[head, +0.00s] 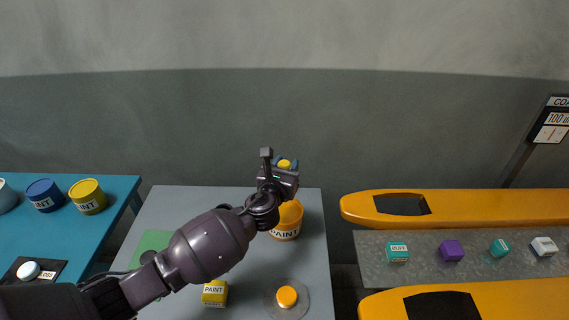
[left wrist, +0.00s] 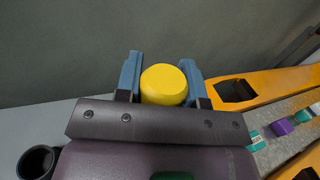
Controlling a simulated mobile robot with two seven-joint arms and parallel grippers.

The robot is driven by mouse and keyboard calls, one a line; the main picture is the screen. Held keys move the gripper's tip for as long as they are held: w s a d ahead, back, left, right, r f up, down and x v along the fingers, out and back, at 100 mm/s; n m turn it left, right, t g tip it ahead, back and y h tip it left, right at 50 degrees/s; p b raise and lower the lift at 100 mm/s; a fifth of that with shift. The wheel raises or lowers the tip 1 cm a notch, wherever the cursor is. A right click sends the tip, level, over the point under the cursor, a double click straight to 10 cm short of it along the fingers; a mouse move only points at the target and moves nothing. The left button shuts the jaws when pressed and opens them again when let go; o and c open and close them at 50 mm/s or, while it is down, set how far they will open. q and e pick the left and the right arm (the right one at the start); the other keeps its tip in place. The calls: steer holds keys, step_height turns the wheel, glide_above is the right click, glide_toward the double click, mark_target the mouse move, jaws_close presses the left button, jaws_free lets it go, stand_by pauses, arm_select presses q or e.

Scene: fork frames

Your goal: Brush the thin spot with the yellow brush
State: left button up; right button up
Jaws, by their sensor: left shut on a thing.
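My left gripper (head: 285,163) is raised over the far part of the grey table, above an orange paint tin (head: 286,232). Its blue fingers are shut on a yellow round-ended thing (left wrist: 164,85), which also shows between the fingers in the head view. It may be the yellow brush, but only its rounded end shows and no bristles are visible. I cannot make out a thin spot on any surface. My right gripper is not in view.
The grey table (head: 197,198) holds a yellow PAINT block (head: 215,299) and an orange knob (head: 287,297) on a round disc. Left, a blue table (head: 112,184) bears paint tins. Right, a grey strip (head: 372,252) with small blocks lies between orange hulls (head: 465,203).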

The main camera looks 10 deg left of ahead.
arm_select(q)
steer(key=shift+f, duration=0.65)
step_height(320, 180, down, 4)
steer(key=b, duration=0.4)
steer(key=shift+f+b, duration=0.2)
steer(key=shift+b, duration=0.15)
steer(key=shift+r, duration=0.1)
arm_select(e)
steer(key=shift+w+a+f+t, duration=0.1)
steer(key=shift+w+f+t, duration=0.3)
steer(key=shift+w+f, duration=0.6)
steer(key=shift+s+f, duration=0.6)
arm_select(q)
steer(key=shift+f, duration=0.25)
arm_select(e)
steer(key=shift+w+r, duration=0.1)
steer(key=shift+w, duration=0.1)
